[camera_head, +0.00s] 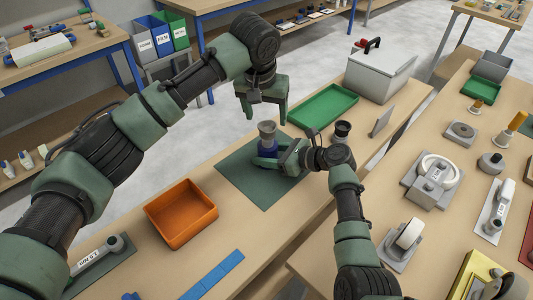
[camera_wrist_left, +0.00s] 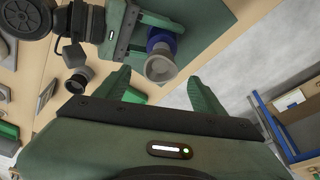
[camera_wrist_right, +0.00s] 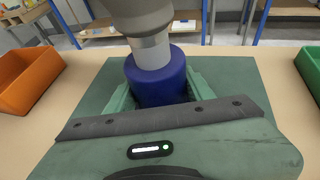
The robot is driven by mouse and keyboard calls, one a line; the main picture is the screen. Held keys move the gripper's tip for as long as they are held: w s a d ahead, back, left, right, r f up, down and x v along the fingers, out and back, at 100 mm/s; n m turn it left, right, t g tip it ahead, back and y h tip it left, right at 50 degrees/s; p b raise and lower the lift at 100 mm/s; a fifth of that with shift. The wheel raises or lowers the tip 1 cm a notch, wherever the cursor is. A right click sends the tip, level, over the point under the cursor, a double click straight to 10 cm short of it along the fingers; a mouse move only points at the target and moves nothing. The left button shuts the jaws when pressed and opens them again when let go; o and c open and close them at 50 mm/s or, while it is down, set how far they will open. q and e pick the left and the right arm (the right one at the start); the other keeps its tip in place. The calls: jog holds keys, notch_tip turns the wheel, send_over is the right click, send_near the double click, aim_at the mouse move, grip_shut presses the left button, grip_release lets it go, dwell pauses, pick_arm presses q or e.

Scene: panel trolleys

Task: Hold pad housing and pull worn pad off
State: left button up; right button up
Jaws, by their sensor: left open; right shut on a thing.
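The pad housing, a blue cylinder (camera_wrist_right: 158,82), stands upright on the dark green mat (camera_head: 240,177). My right gripper (camera_head: 278,160) is shut on the housing from the side, low over the mat. The worn pad, a grey flared cup (camera_head: 267,131), sits on top of the housing; its wide end faces up. The pad also shows in the left wrist view (camera_wrist_left: 160,67). My left gripper (camera_head: 265,118) is open and empty, pointing down just above the pad. In the left wrist view its fingers (camera_wrist_left: 160,85) are spread and apart from the pad.
An orange bin (camera_head: 181,213) stands left of the mat and a green tray (camera_head: 322,106) behind right. A dark cup-shaped part (camera_head: 341,131) stands right of the housing. A grey lidded box (camera_head: 380,75) is at the back. The bench between mat and orange bin is clear.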

aim_at(267, 126)
pick_arm(q)
jog(key=shift+x, duration=3.35)
grip_shut()
jog(key=shift+r, duration=0.4)
jog(key=shift+r, duration=0.6)
pick_arm(e)
jog(key=shift+f, duration=0.1)
pick_arm(q)
jog(key=shift+r, duration=2.95)
